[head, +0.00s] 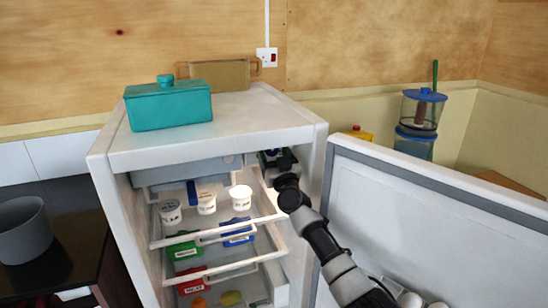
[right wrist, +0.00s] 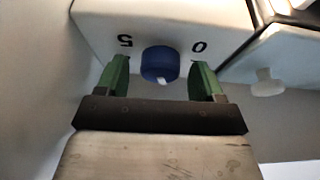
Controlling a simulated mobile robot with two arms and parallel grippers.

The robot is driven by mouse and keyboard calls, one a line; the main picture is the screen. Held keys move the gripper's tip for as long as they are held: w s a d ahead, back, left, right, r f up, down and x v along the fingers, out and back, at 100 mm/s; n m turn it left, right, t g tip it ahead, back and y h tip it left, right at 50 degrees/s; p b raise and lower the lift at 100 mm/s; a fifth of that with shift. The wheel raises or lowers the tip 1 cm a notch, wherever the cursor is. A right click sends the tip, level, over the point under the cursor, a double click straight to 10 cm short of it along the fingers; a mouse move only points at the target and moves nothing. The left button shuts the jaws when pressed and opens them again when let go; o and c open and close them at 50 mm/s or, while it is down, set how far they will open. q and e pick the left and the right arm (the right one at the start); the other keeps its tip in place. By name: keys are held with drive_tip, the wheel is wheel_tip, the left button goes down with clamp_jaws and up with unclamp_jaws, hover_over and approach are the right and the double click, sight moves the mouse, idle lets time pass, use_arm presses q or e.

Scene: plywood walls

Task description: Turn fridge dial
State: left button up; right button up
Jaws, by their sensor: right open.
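The fridge (head: 112,160) stands open, with its door (head: 430,220) swung out to the right. My right arm reaches inside, and my right gripper (head: 278,158) is at the upper right inner wall. In the right wrist view the blue round dial (right wrist: 160,64) sits on a white housing (right wrist: 215,18), with "5" to its left and "0" to its right. A pale mark shows on the dial's lower edge. The green fingers of the right gripper (right wrist: 159,76) are open on either side of the dial, with gaps showing. My left gripper is not in view.
Wire-fronted shelves (head: 215,235) beside my arm hold white tubs (head: 206,203) and coloured packs (head: 185,247). A teal box (head: 168,106) and a tan container (head: 220,74) stand on the fridge top. The open door is close to my right arm.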

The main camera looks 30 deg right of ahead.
drive_tip(key=c, duration=0.9)
drive_tip(key=shift+m, duration=0.3)
drive_tip(key=m+h+p, duration=0.2)
drive_tip(key=m, duration=0.1)
drive_tip(key=shift+a+r+g+p, duration=0.2)
drive_tip(key=shift+g+p, duration=0.1)
drive_tip(key=shift+p, duration=0.1)
drive_tip(key=m+g+h+p, duration=0.1)
drive_tip(key=m+g+p, duration=0.1)
drive_tip(key=m, duration=0.3)
drive_tip(key=m+g+h+p, duration=0.1)
drive_tip(key=m+p, duration=0.4)
drive_tip(key=m+g+h+p, duration=0.2)
drive_tip(key=m+p, duration=0.2)
drive_tip(key=m, duration=0.1)
drive_tip(key=shift+w+a+r+g, duration=0.1)
drive_tip(key=shift+a+r+g, duration=0.2)
drive_tip(key=shift+c, duration=0.2)
drive_tip(key=shift+m+g+p, duration=0.5)
drive_tip(key=shift+m+p, duration=1)
drive_tip(key=shift+f, duration=0.1)
